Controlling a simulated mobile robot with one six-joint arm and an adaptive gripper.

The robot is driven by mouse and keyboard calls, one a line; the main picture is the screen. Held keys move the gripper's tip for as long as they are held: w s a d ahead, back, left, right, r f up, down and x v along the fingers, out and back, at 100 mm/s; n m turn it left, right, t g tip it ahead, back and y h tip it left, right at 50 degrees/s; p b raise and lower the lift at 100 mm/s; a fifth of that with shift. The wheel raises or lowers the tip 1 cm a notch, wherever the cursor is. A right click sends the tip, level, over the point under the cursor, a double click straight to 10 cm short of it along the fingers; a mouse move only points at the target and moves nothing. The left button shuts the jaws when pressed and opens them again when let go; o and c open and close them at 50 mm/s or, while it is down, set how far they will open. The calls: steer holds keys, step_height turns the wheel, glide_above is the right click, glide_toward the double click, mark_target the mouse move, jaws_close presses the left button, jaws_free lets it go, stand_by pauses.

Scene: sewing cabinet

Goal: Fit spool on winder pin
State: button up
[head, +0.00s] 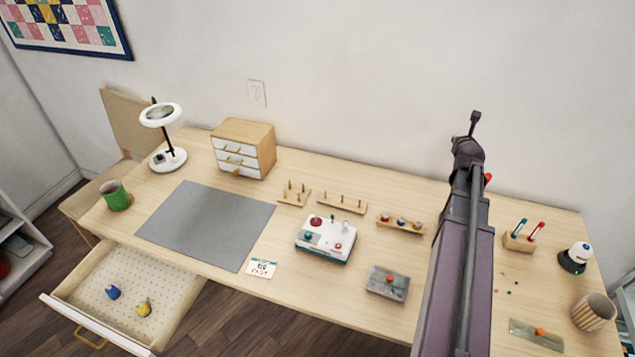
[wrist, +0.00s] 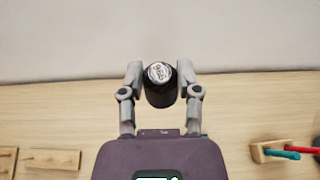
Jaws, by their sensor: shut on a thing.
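In the wrist view my gripper (wrist: 160,78) is shut on a black spool (wrist: 160,95) with a pale, printed top end. The spool sits between the two fingertips, above the back edge of the table. In the head view my gripper (head: 474,122) shows at the far end of my arm, in front of the wall; the held spool is hard to make out there. The white winder (head: 324,252) stands mid-table, left of my arm and apart from my gripper. It bears a red part, a teal knob and small upright pins; which is the winder pin I cannot tell.
Peg racks (head: 342,204) and a rack of spools (head: 400,222) stand behind the winder. A grey box (head: 386,284) is in front. A pen holder (head: 518,242) and a striped cup (head: 592,313) are at right. The open drawer (head: 90,283) holds blue and yellow spools.

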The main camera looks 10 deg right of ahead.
step_height(320, 180, up, 14)
steer(key=p, duration=1.2)
steer(key=shift+p, duration=0.3)
steer(key=shift+f, duration=0.15)
